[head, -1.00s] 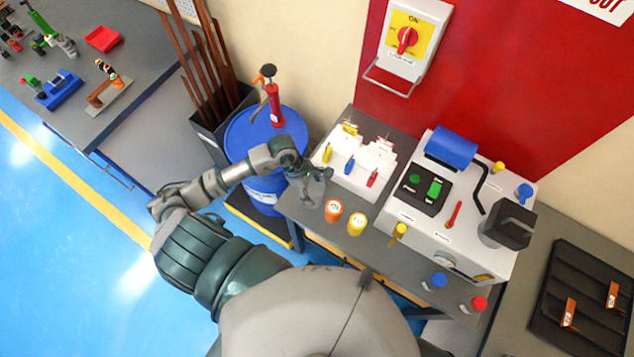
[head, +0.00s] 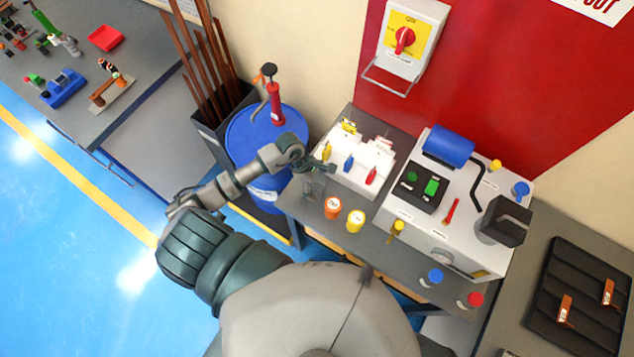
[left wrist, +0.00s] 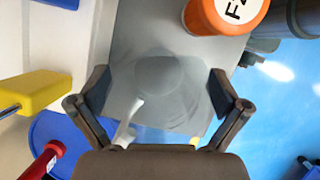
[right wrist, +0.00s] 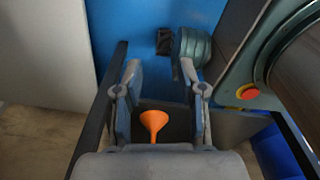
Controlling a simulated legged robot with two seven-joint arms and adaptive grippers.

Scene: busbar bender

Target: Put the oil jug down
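The oil jug (head: 313,188) is a clear, see-through vessel. It stands on the left end of the grey bench in the head view, and it shows faintly in the left wrist view (left wrist: 170,85). My left gripper (head: 322,166) is just above and beside the jug. Its fingers (left wrist: 165,92) are spread wide in the left wrist view, with the jug beyond and between them. The fingers look apart from the jug's body. My right gripper (right wrist: 160,75) is open and outside the head view.
Orange (head: 333,207) and yellow (head: 355,220) cups stand right of the jug. A white holder (head: 355,165) with coloured handles is behind them. A blue drum (head: 245,140) with a red pump stands left. An orange funnel (right wrist: 153,122) shows below my right gripper.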

